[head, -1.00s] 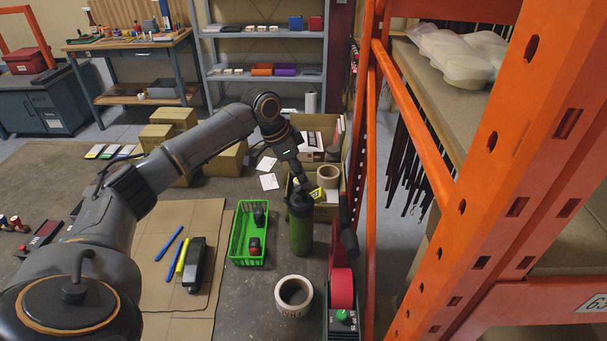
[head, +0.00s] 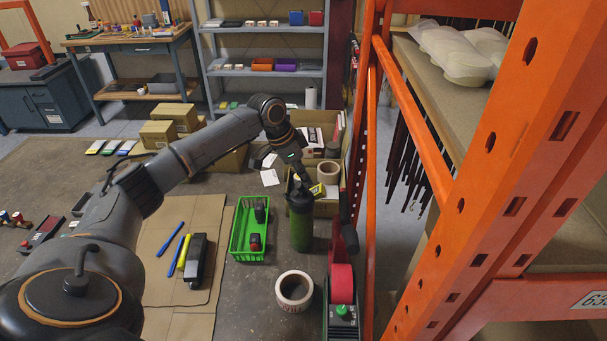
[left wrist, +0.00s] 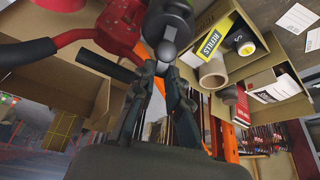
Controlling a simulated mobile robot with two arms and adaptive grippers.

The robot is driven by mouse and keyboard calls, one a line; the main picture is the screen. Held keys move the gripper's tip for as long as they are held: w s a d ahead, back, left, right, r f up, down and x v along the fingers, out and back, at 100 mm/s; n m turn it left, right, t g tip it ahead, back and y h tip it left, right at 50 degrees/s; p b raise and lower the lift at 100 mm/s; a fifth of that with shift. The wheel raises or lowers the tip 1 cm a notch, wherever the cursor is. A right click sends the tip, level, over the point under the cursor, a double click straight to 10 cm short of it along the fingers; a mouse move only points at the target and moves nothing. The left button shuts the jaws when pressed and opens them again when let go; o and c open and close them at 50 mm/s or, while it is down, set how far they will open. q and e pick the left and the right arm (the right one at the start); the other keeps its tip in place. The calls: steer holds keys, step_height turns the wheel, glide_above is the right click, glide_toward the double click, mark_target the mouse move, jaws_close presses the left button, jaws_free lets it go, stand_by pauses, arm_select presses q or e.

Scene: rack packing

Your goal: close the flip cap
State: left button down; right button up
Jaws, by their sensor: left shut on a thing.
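A green bottle (head: 301,228) with a dark top stands upright on the table in the head view, right of the green basket. Its flip cap (head: 297,189) is at the top, small and partly hidden by my gripper. My left gripper (head: 300,178) reaches down to the cap from behind and is shut on it. In the left wrist view, the fingertips of my left gripper (left wrist: 167,68) meet at a small grey rounded part below the dark bottle top (left wrist: 168,22). Whether the cap is seated is too small to tell. My right gripper is out of view.
The green basket (head: 236,249) holds dark items left of the bottle. A white tape roll (head: 282,301) lies in front, and a red tape dispenser (head: 342,290) stands front right. Cardboard boxes (head: 330,206) are close behind the bottle. An orange rack post (head: 370,200) rises at right.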

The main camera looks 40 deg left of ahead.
arm_select(q)
steer(key=shift+w+d+g+y+p, duration=0.65)
steer(key=shift+g+y+p, duration=0.2)
steer(key=shift+p, duration=1.35)
steer(key=shift+w+d+f+g+y, duration=0.1)
steer(key=shift+w+f+g+y, duration=0.15)
steer(key=shift+g, duration=0.2)
steer(key=shift+w+d+f+g, duration=0.1)
steer(key=shift+f+g, duration=0.2)
steer(key=shift+f, duration=0.1)
steer(key=shift+w+d+f+g+y, duration=0.15)
steer(key=shift+f+g+y, duration=0.15)
steer(key=shift+y, duration=0.2)
steer(key=shift+w+d+f+g+y+b, duration=0.15)
steer(key=shift+f+g+y+b, duration=0.4)
steer(key=shift+b, duration=1.2)
steer(key=shift+w+d+f+g+y+b, duration=0.2)
steer(key=shift+g+y+b, duration=0.5)
steer(key=shift+b, duration=1)
steer(key=shift+a+h, duration=0.15)
steer(key=shift+h, duration=0.1)
